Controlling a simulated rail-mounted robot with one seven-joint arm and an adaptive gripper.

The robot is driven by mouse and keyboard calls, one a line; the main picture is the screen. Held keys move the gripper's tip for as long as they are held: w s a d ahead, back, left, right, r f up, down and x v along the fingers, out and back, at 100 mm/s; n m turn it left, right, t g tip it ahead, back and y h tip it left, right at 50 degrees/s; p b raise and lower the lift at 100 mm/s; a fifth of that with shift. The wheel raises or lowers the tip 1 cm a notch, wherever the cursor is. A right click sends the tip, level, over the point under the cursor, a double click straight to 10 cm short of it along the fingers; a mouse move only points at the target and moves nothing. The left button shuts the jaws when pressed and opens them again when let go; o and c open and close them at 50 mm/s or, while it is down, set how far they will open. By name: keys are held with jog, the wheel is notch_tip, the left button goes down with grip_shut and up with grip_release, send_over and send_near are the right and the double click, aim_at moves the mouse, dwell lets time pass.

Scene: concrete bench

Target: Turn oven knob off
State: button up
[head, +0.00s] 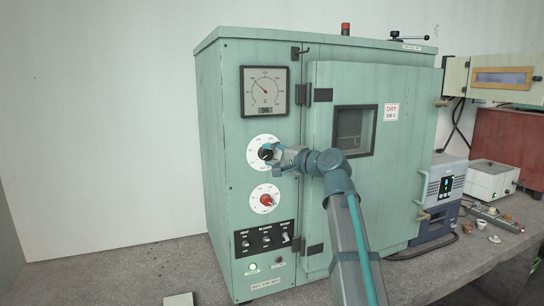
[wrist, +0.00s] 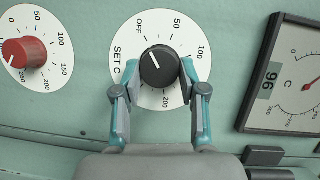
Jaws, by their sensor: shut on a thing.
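The black oven knob (wrist: 158,68) sits at the centre of a white dial marked OFF, 50, 100, 200 and SET C. It also shows in the head view (head: 264,152) on the left panel of the green oven (head: 215,150), partly covered by my gripper. Its white pointer line points up and left in the wrist view, close to the OFF mark. My gripper (wrist: 160,73) is shut on the black knob, with one teal-and-grey finger on each side of it. In the head view my gripper (head: 277,157) reaches the panel from the right.
A red knob (head: 266,200) on a second white dial is below the black knob. A gauge reading 96 (head: 264,91) is above it. Switches (head: 266,239) sit lower down. The oven door with its window (head: 355,130) is right of the panel, behind my arm.

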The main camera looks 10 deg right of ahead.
dwell(0.4)
jog(key=o, duration=1.1)
jog(key=shift+o, duration=0.2)
jog(key=shift+s, duration=0.1)
jog(key=v, duration=1.2)
